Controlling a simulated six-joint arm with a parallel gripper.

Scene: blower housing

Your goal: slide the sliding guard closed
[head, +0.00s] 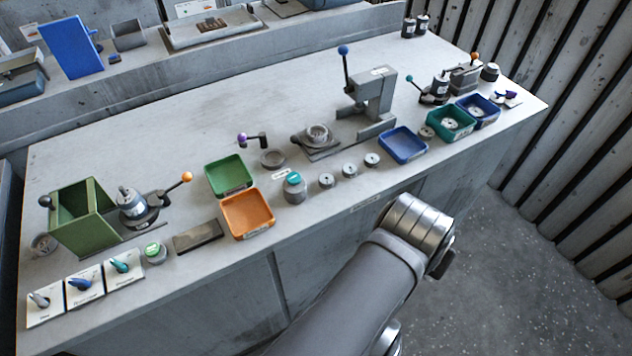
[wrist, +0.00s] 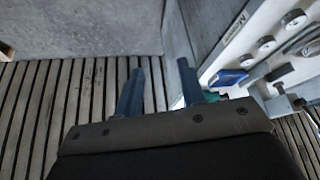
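The green, box-like guard (head: 82,222) stands at the left end of the bench in the head view. It has a dark round knob at its upper left and stands on a thin base strip. A grey cylindrical part (head: 131,203) stands just right of it, outside the guard, so the guard appears open. My gripper (wrist: 160,88) shows in the wrist view with its two fingers apart and nothing between them. In the head view my arm reaches in front of the bench's front edge, far right of the guard; the fingers are hidden there. The guard cannot be made out in the wrist view.
An orange-knobbed lever (head: 186,177) stands beside the grey part. The back middle of the bench is clear.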

